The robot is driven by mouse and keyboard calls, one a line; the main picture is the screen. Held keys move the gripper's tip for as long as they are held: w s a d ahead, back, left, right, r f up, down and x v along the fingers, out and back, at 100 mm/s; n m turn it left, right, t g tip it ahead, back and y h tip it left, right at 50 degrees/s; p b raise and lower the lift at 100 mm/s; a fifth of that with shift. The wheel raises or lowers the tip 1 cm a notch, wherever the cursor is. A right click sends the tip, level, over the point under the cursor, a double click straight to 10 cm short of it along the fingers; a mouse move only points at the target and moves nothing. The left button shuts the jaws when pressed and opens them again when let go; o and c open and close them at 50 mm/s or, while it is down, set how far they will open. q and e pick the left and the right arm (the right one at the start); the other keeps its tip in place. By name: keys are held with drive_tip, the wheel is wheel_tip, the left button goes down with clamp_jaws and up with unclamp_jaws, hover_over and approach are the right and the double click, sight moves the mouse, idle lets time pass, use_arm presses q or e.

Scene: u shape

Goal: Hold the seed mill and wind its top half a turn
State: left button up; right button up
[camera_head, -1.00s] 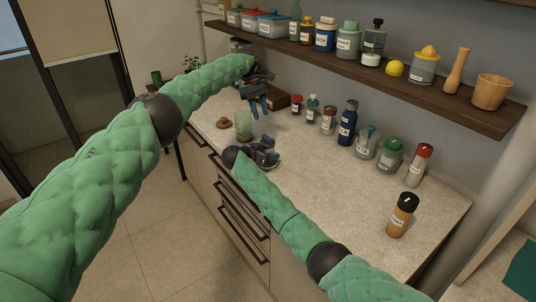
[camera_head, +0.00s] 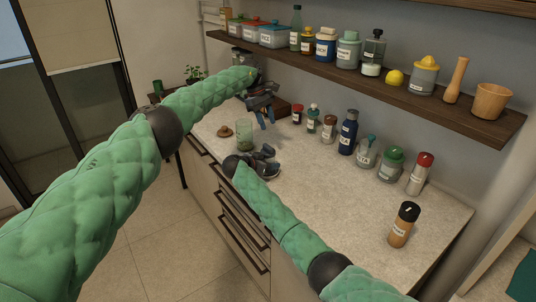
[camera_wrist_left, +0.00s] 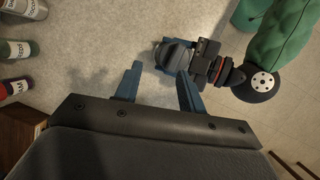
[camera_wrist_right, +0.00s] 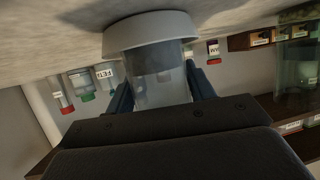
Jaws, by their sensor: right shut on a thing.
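The seed mill has a clear, empty-looking body (camera_wrist_right: 158,80) and a wide pale end piece (camera_wrist_right: 152,30) close to the counter in the upside-down right wrist view. My right gripper (camera_head: 270,160), whose fingers flank the clear body in that view, is shut on it low over the counter. A dark round top (camera_wrist_left: 178,54) shows at the right gripper in the left wrist view. My left gripper (camera_head: 266,124) is above and behind the right one in the head view, fingers pointing down. It is open and empty, and its fingers (camera_wrist_left: 158,84) are apart, just short of the dark top.
A glass jar with green contents (camera_head: 244,134) and a small brown lid-like piece (camera_head: 225,131) stand left of my right gripper. Several jars and bottles line the wall. A brown shaker (camera_head: 403,225) stands at the right. The middle of the counter (camera_head: 320,185) is clear.

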use_arm(q)
drive_tip(key=w+d+r+n+t+h, duration=0.25)
drive_tip(key=d+t+h, duration=0.25)
drive_tip(key=d, duration=0.5)
drive_tip(key=w+d+r+n+t+h, duration=0.25)
drive_tip(key=d+n+t+h, duration=0.2)
drive_tip(key=d, duration=0.65)
drive_tip(key=n+t+y, duration=0.4)
drive_tip(key=n+y, duration=1.7)
drive_tip(key=n, duration=0.6)
approach(269, 146)
drive_tip(key=shift+g, duration=0.25)
drive_tip(key=x, duration=1)
drive_tip(key=shift+w+a, duration=0.15)
drive_tip(key=shift+w, duration=0.15)
